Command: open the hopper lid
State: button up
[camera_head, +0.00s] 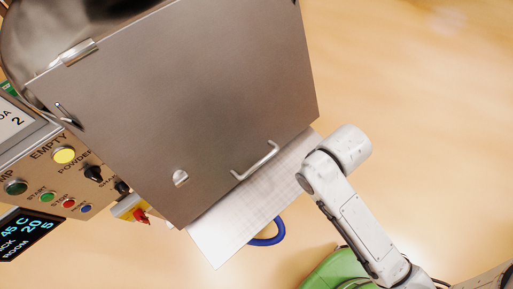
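The hopper lid (190,100) is a large flat grey metal plate that fills the upper middle of the head view. A pale bar handle (256,162) sits near its lower right edge. A small metal hinge or bracket (79,52) shows at its upper left edge, and a small latch-like piece (180,178) near its lower edge. I cannot tell from this view how far the lid is raised. My white arm comes in from the lower right, with a rounded joint just right of the lid. My gripper is not visible.
A control panel (60,180) with buttons and knobs stands at the left, with a dark display (28,234) below it. A white gridded sheet (225,232) shows under the lid's edge, near a blue loop (268,237). Bare wooden floor (420,90) lies to the right.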

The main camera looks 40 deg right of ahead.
aim_at(211, 91)
jog(key=k+j, duration=0.15)
jog(key=j, duration=0.25)
jog(key=k+j, duration=0.15)
jog(key=j, duration=0.25)
jog(key=k+j, duration=0.1)
jog(key=j, duration=0.3)
jog(key=j+z, duration=0.05)
